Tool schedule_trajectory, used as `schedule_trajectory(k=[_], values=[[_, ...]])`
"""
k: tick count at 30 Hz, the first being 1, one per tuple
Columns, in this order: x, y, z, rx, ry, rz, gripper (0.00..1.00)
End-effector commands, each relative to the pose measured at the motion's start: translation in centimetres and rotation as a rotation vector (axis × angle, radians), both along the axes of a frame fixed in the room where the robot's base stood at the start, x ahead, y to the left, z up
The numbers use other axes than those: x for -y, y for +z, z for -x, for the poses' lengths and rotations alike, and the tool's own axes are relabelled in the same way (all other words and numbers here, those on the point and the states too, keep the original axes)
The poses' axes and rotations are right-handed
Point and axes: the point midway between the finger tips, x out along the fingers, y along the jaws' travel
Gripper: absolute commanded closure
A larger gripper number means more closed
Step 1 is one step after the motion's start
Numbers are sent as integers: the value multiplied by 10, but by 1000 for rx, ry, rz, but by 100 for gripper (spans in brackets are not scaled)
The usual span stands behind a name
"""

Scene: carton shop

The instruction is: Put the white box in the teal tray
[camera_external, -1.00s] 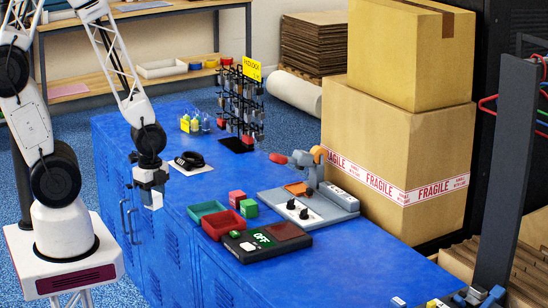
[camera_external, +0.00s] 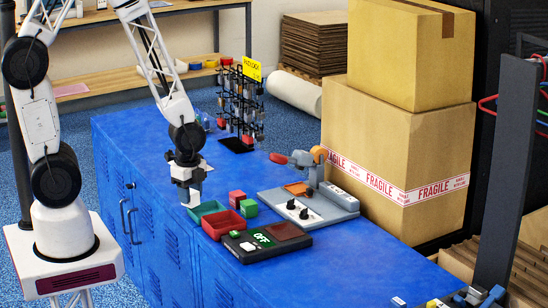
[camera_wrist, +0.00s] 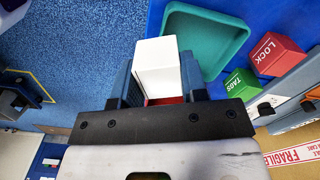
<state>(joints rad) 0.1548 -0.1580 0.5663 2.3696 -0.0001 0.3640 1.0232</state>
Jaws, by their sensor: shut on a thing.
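The white box (camera_wrist: 157,62) is clamped between the two fingers of my gripper (camera_wrist: 158,84) in the wrist view. In the external view the white box (camera_external: 190,199) hangs under my gripper (camera_external: 187,188), near the left end of the teal tray. The teal tray (camera_external: 208,207) lies on the blue bench, its left part hidden by the gripper and box. In the wrist view the teal tray (camera_wrist: 212,70) looks empty where visible and lies beyond and to the right of the box. I cannot tell exactly how high the box is.
A red tray (camera_external: 217,232) sits in front of the teal one. A red block (camera_external: 237,198) and a green block (camera_external: 249,208) stand just right. A black panel (camera_external: 268,252), a grey fixture (camera_external: 322,207) and a key rack (camera_external: 241,105) also occupy the blue bench (camera_external: 330,275).

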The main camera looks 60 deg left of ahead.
Motion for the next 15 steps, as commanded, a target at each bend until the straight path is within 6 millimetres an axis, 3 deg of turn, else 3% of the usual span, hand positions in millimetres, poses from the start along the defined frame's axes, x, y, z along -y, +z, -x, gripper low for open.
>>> schedule_trajectory(k=[6,15], values=[[5,-3,-31,0,0,0,88],[7,-4,-49,0,0,0,88]])
